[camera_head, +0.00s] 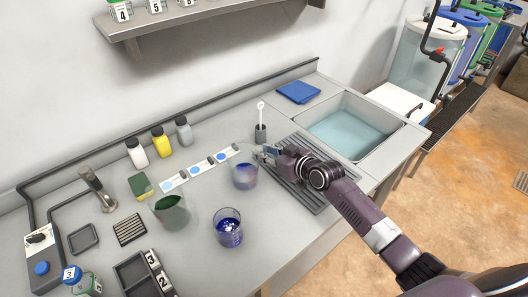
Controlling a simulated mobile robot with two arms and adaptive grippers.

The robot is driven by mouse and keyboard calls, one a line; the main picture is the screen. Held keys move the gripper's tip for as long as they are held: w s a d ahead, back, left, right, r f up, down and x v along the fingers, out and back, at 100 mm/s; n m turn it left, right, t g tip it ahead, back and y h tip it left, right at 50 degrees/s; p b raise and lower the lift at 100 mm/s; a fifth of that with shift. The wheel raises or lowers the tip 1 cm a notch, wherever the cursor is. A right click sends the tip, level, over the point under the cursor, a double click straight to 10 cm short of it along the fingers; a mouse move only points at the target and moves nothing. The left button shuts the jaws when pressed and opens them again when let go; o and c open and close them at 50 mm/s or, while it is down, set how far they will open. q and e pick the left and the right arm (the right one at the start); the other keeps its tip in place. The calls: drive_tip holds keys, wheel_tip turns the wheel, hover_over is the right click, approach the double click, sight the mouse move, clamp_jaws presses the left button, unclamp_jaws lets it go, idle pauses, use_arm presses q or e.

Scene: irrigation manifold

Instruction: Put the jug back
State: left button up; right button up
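Three clear vessels stand on the grey counter. One with blue-purple contents (244,176) is just left of my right gripper, one with dark green contents (171,213) is further left, and one with deep blue contents (229,230) is nearer the front. I cannot tell for sure which is the jug. My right gripper (264,155) reaches in from the right, with its tips at the upper right edge of the blue-purple vessel. Its fingers are too small to tell whether they grip it. My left gripper is out of view.
A white strip with blue dots (201,169) lies behind the vessels. A ribbed drain mat (310,196) lies under my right arm, beside a water-filled sink (352,131). A grey holder with a white stick (260,133) stands behind the gripper. Bottles (160,143) line the back.

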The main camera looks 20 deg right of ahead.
drive_tip(key=shift+r, duration=0.2)
drive_tip(key=shift+s+d, duration=0.15)
drive_tip(key=shift+s, duration=0.2)
drive_tip(key=b+v, duration=0.1)
drive_tip(key=v, duration=1)
drive_tip(key=shift+s+r, duration=0.1)
